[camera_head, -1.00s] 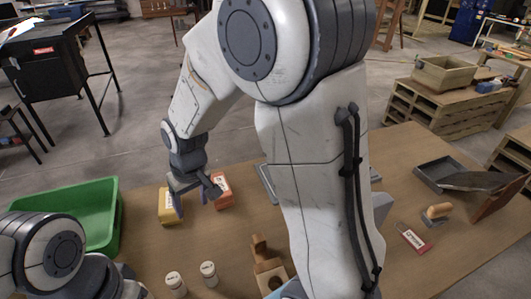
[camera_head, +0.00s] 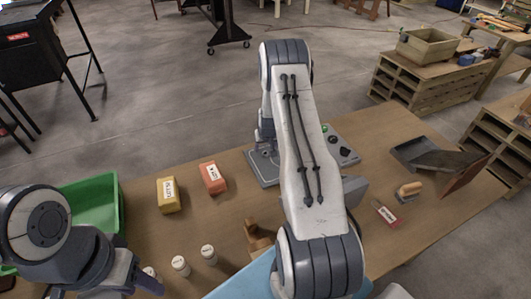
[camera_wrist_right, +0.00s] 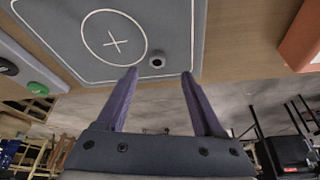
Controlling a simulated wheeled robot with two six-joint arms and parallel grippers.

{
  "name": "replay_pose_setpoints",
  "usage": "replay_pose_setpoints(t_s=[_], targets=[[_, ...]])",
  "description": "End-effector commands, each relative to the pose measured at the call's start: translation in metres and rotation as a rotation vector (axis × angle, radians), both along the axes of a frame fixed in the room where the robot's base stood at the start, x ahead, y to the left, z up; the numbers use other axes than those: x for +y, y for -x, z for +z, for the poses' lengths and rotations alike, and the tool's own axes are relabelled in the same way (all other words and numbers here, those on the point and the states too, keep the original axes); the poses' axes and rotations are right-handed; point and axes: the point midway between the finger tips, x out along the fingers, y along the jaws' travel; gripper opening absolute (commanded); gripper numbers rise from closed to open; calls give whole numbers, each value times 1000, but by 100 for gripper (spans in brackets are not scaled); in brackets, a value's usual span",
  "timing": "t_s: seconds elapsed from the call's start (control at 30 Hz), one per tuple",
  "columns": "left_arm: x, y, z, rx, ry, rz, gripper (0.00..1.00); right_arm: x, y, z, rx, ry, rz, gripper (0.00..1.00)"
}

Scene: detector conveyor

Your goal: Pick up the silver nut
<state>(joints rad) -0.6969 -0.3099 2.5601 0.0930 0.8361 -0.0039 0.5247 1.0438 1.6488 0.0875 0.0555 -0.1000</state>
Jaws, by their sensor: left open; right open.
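The silver nut (camera_wrist_right: 157,61) is a small dark-holed ring lying on the grey plate (camera_wrist_right: 172,20), beside a white circle with a cross. My right gripper (camera_wrist_right: 160,74) is open, with its two purple fingers on either side of the nut's line and the tips close to it. Nothing is between the fingers. In the head view the right arm hides the nut and most of the right gripper; the plate (camera_head: 262,177) shows in part. My left gripper (camera_head: 135,282) is at the bottom left, partly hidden by its own arm.
A button panel (camera_head: 343,150) adjoins the plate. A yellow box (camera_head: 168,195), an orange box (camera_head: 213,178) and a green bin (camera_head: 97,200) stand to the left. White bottles (camera_head: 208,255) and a wooden holder (camera_head: 258,238) are in front. A grey tray (camera_head: 407,151) is right.

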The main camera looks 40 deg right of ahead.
Motion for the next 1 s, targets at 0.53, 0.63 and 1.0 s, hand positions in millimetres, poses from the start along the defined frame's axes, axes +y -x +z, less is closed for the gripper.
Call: replay_pose_setpoints(t_s=[0.53,0.63,1.0], targets=[[0,0,28,0,0,-4,50,-16,-18,-45,1,-1,1,69],[0,0,30,0,0,-5,50,-17,-21,-51,0,-1,0,69],[0,0,29,0,0,-5,50,-18,-22,-55,1,-1,1,38]])
